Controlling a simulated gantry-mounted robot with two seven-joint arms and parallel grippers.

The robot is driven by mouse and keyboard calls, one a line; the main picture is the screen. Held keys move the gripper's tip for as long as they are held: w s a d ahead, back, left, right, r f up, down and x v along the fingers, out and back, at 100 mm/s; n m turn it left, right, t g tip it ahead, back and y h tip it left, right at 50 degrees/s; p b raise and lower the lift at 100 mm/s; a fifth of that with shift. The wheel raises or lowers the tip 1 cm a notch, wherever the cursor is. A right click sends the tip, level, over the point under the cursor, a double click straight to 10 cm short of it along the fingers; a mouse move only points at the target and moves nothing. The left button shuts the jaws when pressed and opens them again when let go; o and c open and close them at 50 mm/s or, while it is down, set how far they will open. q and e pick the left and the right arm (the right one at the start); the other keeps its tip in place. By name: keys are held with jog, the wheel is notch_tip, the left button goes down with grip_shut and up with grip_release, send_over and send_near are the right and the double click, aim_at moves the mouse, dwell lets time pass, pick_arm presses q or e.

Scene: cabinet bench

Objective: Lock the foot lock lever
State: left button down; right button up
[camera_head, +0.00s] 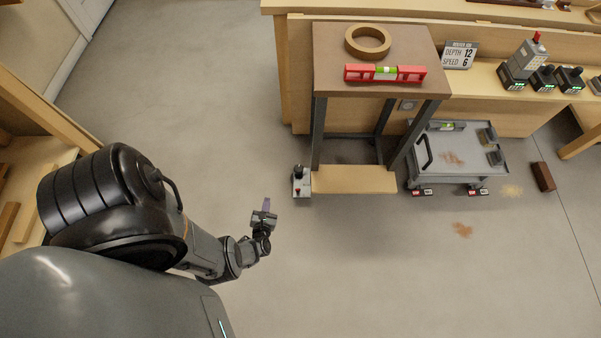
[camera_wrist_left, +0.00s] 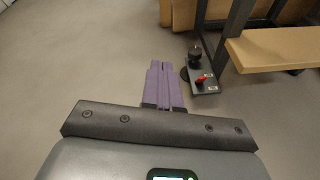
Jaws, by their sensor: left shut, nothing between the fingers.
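A small grey floor unit (camera_head: 300,187) with a black knob on top and a red lever stands on the floor by the left front leg of the wooden-topped stand. In the left wrist view its grey plate (camera_wrist_left: 207,86), black knob (camera_wrist_left: 195,56) and red lever (camera_wrist_left: 203,79) show just right of the fingers. My left gripper (camera_head: 266,205) is shut and empty, its purple fingers (camera_wrist_left: 162,66) together. It is to the left of the unit and apart from it. My right gripper is not in view.
The stand (camera_head: 333,66) has a low wooden shelf (camera_head: 355,179) beside the unit. A grey cart (camera_head: 436,169) with red-marked casters (camera_head: 419,192) stands to the right. A brown block (camera_head: 543,176) lies on the floor. Open floor surrounds my left gripper.

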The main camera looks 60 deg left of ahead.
pick_arm(q)
jog(key=w+d+f+n+b, duration=0.1)
jog(key=w+d+f+b, duration=0.1)
jog(key=f+b, duration=0.3)
jog(key=w+d+f+n+b, duration=0.1)
jog(key=w+d+f+b, duration=0.2)
jog(key=w+f+b, duration=0.2)
jog(key=w+d+f+n+g+b, duration=0.1)
jog(key=w+d+f+b, duration=0.1)
jog(key=w+f+b, duration=0.2)
jog(key=shift+d+f+h+b, duration=0.35)
jog(key=shift+f+b, duration=1)
jog(key=shift+f, duration=0.6)
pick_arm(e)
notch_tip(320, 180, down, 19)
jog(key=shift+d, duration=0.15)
pick_arm(q)
jog(key=shift+w, duration=0.1)
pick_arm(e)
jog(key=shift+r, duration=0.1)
